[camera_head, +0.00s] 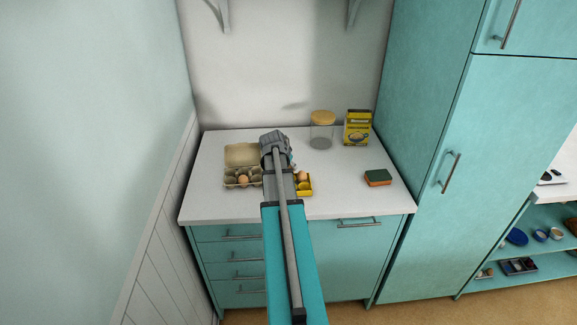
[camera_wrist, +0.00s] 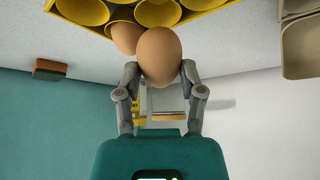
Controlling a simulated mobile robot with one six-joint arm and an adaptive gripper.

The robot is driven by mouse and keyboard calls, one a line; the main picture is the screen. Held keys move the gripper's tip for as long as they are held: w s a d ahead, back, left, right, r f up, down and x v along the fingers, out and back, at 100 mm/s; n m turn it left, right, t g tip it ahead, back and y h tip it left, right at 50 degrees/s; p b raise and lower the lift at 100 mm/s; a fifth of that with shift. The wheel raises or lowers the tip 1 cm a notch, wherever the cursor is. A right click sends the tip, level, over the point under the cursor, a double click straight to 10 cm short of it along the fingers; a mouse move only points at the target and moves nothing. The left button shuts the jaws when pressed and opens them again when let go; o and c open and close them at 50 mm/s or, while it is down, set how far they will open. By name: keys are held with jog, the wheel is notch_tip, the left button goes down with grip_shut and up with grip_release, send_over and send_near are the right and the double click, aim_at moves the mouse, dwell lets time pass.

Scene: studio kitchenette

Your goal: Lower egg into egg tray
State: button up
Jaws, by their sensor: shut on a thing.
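My gripper (camera_wrist: 160,73) is shut on a brown egg (camera_wrist: 159,52), one finger on each side of it, in the wrist view. The yellow egg tray (camera_wrist: 205,6) with round cups is at the top of that view, close to the held egg. A second brown egg (camera_wrist: 124,36) is at the tray, partly behind the held one. In the head view the yellow tray (camera_head: 305,189) is just right of my arm, partly hidden, with an egg (camera_head: 302,176) showing. My fingertips are hidden there. I cannot tell whether the held egg touches the tray.
An open grey-beige egg carton (camera_head: 242,155) holding an egg (camera_head: 243,181) stands left of my arm. A green and orange sponge (camera_head: 377,178) lies at the right. A lidded glass jar (camera_head: 322,132) and a yellow box (camera_head: 357,128) stand at the back. The counter's front right is clear.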

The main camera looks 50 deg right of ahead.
jog(key=shift+f+b, duration=1.85)
jog(key=shift+f, duration=0.05)
dwell(1.6)
jog(key=o, duration=1.2)
jog(key=shift+o, duration=0.2)
jog(key=shift+r, duration=0.25)
notch_tip(320, 180, up, 6)
jog(key=p, duration=0.6)
jog(key=w+a+r+p, duration=0.2)
jog(key=w+a+p, duration=0.1)
jog(key=a, duration=0.4)
jog(key=w+a+r+p, duration=0.2)
jog(key=w+a+r, duration=0.1)
jog(key=a, duration=0.4)
jog(key=shift+w+a+r+p, duration=0.15)
jog(key=shift+w+a+p, duration=0.2)
jog(key=shift+w, duration=0.35)
